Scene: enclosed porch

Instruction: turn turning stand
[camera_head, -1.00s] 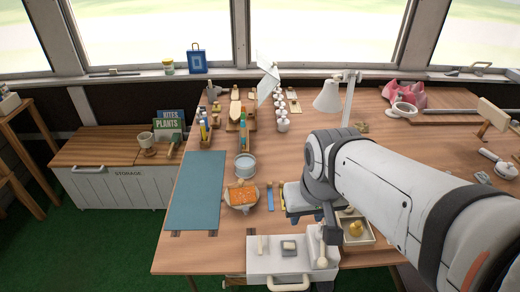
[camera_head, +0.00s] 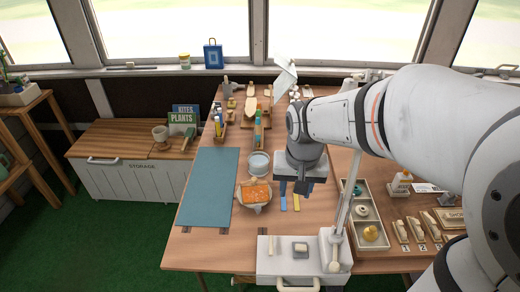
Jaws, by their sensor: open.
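A round light-grey stand (camera_head: 243,204) with small side projections is on the wooden table, left of my gripper. It looks like the turning stand, though I cannot be sure. An orange, speckled, squarish piece (camera_head: 257,193) lies on top of it. My gripper (camera_head: 293,188) points down just right of the stand, apart from it as seen here. It is open, with nothing visible between its fingers. Its height above the table is hard to tell.
A round grey-blue dish (camera_head: 259,163) stands behind the stand. A blue strip (camera_head: 284,203) and a yellow strip (camera_head: 296,203) lie below my gripper. A teal mat (camera_head: 207,188) is at left. A white drawer box (camera_head: 290,262) is at the front, a compartment tray (camera_head: 350,217) at right.

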